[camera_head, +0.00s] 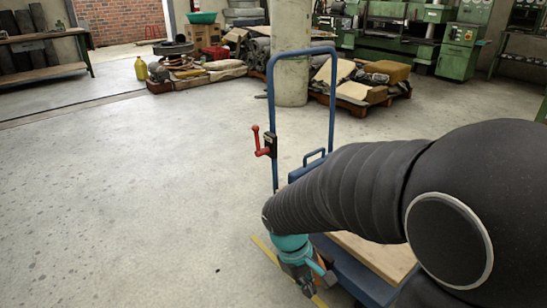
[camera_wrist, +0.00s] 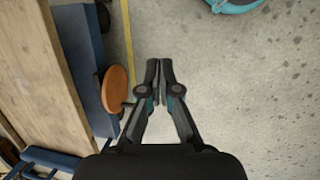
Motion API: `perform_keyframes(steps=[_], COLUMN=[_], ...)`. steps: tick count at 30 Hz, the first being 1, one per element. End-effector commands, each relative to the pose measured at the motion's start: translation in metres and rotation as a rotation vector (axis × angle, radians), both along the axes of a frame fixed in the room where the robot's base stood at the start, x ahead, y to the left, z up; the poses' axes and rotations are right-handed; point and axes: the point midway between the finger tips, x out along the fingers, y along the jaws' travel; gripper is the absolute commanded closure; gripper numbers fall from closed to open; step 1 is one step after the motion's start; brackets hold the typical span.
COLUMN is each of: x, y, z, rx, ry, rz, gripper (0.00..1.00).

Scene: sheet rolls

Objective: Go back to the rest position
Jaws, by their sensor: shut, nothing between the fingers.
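My black arm reaches in from the right in the head view and bends down at its teal wrist. Below the fingers is bare grey floor. The cart's blue frame (camera_wrist: 78,50) lies to their left. My arm hides much of the cart in the head view.
The cart has a wooden deck (camera_head: 378,256), a tall blue handle (camera_head: 332,100) and a red lever (camera_head: 257,140). An orange-brown wheel (camera_wrist: 115,88) is just left of the fingers. Open floor (camera_head: 130,190) spreads left. A pillar (camera_head: 290,60) and loaded pallets stand behind.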

Motion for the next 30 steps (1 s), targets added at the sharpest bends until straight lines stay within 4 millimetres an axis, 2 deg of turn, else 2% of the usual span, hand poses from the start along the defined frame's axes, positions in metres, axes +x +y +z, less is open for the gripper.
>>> perform_keyframes(steps=[1, 3, 12, 21, 27, 30], x=[-0.006, -0.014, -0.048, -0.079, -0.091, -0.094], y=[-0.004, -0.007, -0.025, -0.052, -0.070, -0.076], z=[0.014, 0.028, 0.084, 0.137, 0.169, 0.178], rx=[0.036, 0.082, 0.265, 0.379, 0.407, 0.411], ry=[-0.039, -0.082, -0.258, -0.462, -0.593, -0.629], rz=[-0.066, -0.149, -0.405, -0.534, -0.579, -0.597], gripper=[1.00, 1.00, 1.00, 1.00, 1.00, 1.00])
